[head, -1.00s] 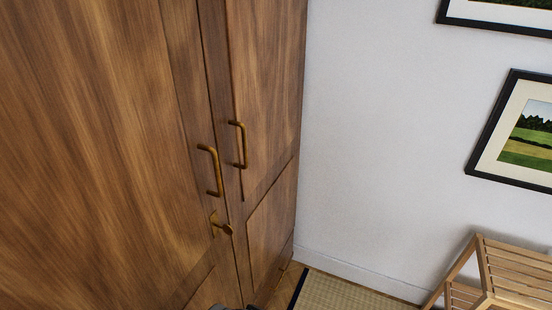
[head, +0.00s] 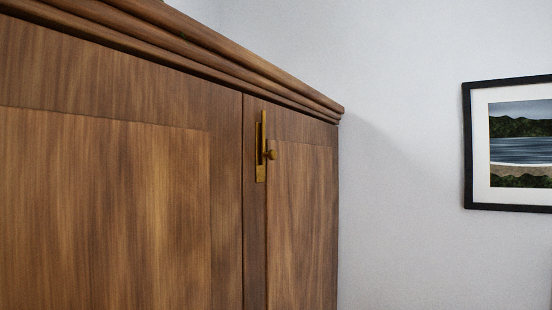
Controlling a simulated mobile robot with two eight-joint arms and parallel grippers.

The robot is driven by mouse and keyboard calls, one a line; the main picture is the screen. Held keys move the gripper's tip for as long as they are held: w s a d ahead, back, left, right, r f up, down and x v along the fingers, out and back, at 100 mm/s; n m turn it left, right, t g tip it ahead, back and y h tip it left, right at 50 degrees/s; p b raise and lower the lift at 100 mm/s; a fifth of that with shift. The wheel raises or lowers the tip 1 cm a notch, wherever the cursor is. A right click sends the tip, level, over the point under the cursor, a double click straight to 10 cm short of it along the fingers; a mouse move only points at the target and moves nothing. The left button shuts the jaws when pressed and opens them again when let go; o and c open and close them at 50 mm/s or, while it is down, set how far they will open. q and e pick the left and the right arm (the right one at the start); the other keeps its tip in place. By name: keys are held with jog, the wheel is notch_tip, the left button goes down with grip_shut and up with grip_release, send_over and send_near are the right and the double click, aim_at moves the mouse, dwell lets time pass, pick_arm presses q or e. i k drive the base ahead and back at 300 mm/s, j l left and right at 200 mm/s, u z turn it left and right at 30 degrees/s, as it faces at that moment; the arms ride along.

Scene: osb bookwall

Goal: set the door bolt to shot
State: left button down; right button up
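The door bolt (head: 261,150) is a narrow upright brass piece in the head view. It is mounted near the top of the right-hand wooden door (head: 301,220), close to the seam between the two doors. A small round knob (head: 271,155) sticks out to the right from about its middle. The rod runs upward from the knob along the plate, and its top end stays below the cornice. I cannot tell from here whether the rod enters a keeper. Neither of my grippers is in view.
The wide left door (head: 105,210) stands beside the right-hand door, and both look closed. A wooden cornice (head: 215,52) runs along the top. A pale wall (head: 400,130) with a framed landscape picture (head: 467,150) is to the right.

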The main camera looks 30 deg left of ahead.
aim_at(271, 154)
jog(key=i+l+u, duration=0.25)
jog(key=l, duration=0.2)
jog(key=l+u, duration=0.3)
jog(key=l, duration=0.2)
jog(key=l+u, duration=0.25)
jog(key=l, duration=0.25)
jog(key=i+j, duration=0.15)
jog(key=j, duration=0.15)
jog(key=i+j, duration=0.1)
jog(key=j, duration=0.25)
